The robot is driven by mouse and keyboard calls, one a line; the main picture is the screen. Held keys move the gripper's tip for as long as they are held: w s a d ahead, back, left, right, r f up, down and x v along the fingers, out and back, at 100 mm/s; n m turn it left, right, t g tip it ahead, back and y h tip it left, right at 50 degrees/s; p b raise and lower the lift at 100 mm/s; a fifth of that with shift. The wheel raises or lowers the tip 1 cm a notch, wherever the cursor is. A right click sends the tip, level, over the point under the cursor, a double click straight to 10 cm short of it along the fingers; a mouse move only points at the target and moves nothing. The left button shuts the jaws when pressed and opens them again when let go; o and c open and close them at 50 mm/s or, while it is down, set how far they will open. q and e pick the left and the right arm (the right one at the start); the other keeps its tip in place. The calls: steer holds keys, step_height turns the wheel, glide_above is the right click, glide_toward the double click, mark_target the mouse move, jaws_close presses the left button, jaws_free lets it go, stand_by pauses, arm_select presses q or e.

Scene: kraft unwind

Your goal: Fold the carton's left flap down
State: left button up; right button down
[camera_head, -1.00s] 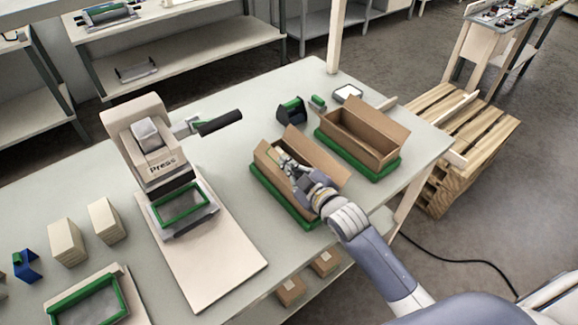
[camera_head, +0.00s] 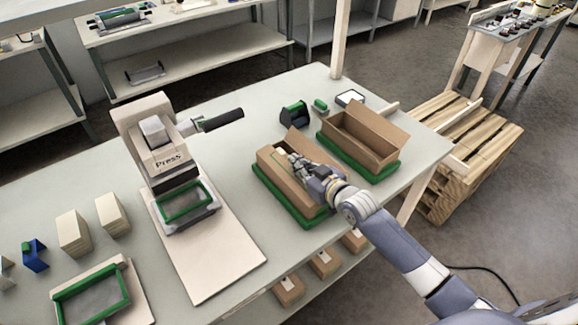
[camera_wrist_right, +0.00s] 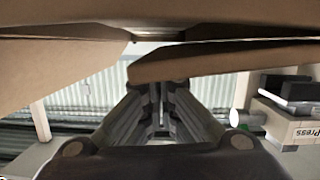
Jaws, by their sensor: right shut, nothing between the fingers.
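The open brown carton (camera_head: 283,187) sits in a green tray (camera_head: 302,222) near the front edge of the table. One flap (camera_head: 303,146) stands raised at its far right side. Its left side shows as a brown panel facing me, and I cannot clearly tell the left flap's angle. My right gripper (camera_head: 284,157) is shut and empty, over the carton's opening, and its hand hides part of the carton's right side. In the right wrist view, the shut fingers (camera_wrist_right: 158,110) are close to cardboard panels (camera_wrist_right: 215,62); contact cannot be told. My left gripper is not in view.
A second open carton (camera_head: 357,147) in a green tray (camera_head: 362,171) stands to the right. A press (camera_head: 165,165) stands left on a pale board (camera_head: 218,262). A black and green dispenser (camera_head: 294,115) is behind the cartons. Table between press and carton is clear.

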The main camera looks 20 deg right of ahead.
steer(key=shift+d+f, duration=0.15)
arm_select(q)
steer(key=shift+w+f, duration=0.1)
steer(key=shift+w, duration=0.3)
arm_select(e)
steer(key=shift+s, duration=0.1)
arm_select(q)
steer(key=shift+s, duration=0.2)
